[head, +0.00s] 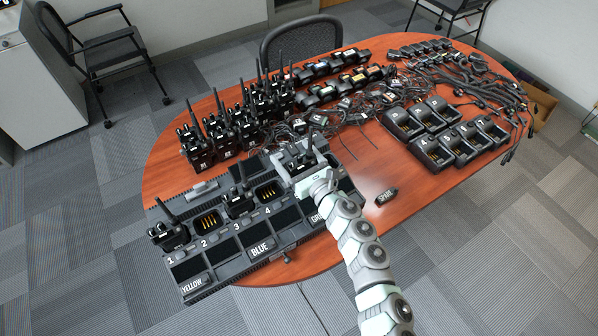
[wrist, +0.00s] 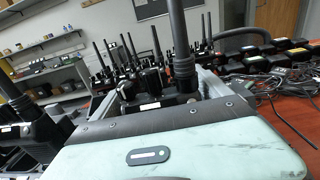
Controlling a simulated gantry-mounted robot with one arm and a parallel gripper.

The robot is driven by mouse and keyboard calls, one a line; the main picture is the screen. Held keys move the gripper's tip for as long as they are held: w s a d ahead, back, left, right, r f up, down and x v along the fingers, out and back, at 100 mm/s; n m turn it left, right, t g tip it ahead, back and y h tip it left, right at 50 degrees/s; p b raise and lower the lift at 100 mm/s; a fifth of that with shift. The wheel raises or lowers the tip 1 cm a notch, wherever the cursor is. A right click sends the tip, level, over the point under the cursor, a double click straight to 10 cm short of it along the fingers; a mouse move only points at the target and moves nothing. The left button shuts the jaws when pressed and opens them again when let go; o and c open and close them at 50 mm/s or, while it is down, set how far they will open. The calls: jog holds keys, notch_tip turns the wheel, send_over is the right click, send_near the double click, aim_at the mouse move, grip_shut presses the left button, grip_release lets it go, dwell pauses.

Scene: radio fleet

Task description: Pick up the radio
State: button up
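A black radio (head: 297,153) with an upright antenna stands at the multi-slot charger (head: 245,275), right of the slot marked 4. My gripper (head: 293,167) is around its upper part. In the wrist view, the radio (wrist: 160,103) shows its knobs and thick antenna between the two grey fingers of my gripper (wrist: 160,98). The fingers are close to its sides; whether they press on it cannot be told. Its lower body is hidden. Other radios stand in slot 1 (head: 168,235) and slot 3 (head: 239,203). Slot 2 (head: 207,222) and slot 4 (head: 267,191) are empty.
A cluster of upright radios (head: 225,130) stands behind the charger on the wooden table (head: 390,215). Tangled cables (head: 385,97) and single chargers (head: 437,150) lie to the right. A small black SPARE label (head: 386,196) lies near my arm. Bare wood shows at the front right.

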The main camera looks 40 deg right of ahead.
grip_shut()
dwell(0.8)
jog(key=shift+r, duration=0.1)
